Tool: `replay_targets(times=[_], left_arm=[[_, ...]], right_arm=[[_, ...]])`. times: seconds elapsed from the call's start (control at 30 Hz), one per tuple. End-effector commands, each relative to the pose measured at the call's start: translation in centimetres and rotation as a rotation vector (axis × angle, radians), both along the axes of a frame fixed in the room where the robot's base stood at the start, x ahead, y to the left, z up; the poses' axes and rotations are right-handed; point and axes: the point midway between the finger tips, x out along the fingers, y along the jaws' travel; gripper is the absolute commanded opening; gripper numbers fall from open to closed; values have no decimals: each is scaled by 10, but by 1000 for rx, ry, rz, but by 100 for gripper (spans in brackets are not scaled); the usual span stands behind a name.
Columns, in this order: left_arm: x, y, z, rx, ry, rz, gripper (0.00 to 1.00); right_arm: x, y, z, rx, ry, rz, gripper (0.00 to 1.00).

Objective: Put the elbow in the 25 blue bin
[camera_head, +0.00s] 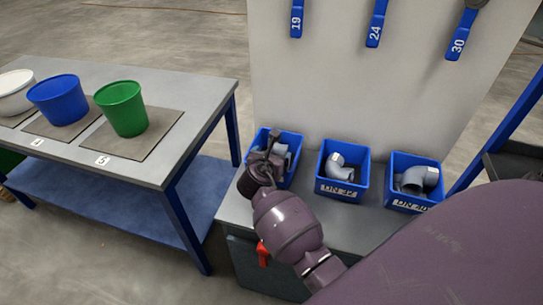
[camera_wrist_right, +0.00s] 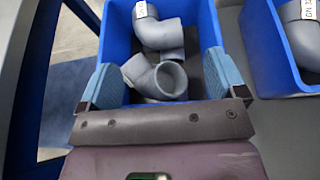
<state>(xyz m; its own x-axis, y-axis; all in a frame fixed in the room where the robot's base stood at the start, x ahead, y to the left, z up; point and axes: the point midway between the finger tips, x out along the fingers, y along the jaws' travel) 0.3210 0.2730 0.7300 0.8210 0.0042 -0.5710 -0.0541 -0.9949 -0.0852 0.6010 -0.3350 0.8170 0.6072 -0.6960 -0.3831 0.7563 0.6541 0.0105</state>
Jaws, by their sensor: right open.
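My right gripper (camera_head: 270,148) is over the leftmost of three blue bins (camera_head: 293,172) on the grey bench. In the right wrist view its two blue-grey fingers are apart, with the open right gripper (camera_wrist_right: 163,75) straddling the near part of that bin. Grey pipe elbows lie inside it: a far elbow (camera_wrist_right: 162,34) with a white label band, and a nearer elbow (camera_wrist_right: 157,76) between the fingers, apart from both. The middle bin (camera_head: 338,190) and right bin (camera_head: 410,202) also hold grey elbows. Their labels are too small to read. No number 25 is visible. My left gripper is out of view.
A white panel behind the bins carries blue handles numbered 19 (camera_head: 296,20), 24 (camera_head: 376,24) and 30 (camera_head: 461,36). A table (camera_head: 205,98) at left holds a white bowl, a blue bucket (camera_head: 60,103) and a green bucket (camera_head: 124,110).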

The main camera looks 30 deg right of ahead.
Motion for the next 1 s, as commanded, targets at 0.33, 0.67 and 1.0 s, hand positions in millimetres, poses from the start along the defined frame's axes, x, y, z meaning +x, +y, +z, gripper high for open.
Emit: replay_targets(times=[0.33, 0.67, 1.0], left_arm=[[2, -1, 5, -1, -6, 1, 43], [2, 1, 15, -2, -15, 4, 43], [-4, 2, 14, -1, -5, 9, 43]], right_arm=[[-8, 10, 19, 3, -4, 1, 90], [-47, 55, 44, 2, -3, 1, 90], [-71, 81, 57, 0, 0, -1, 90]])
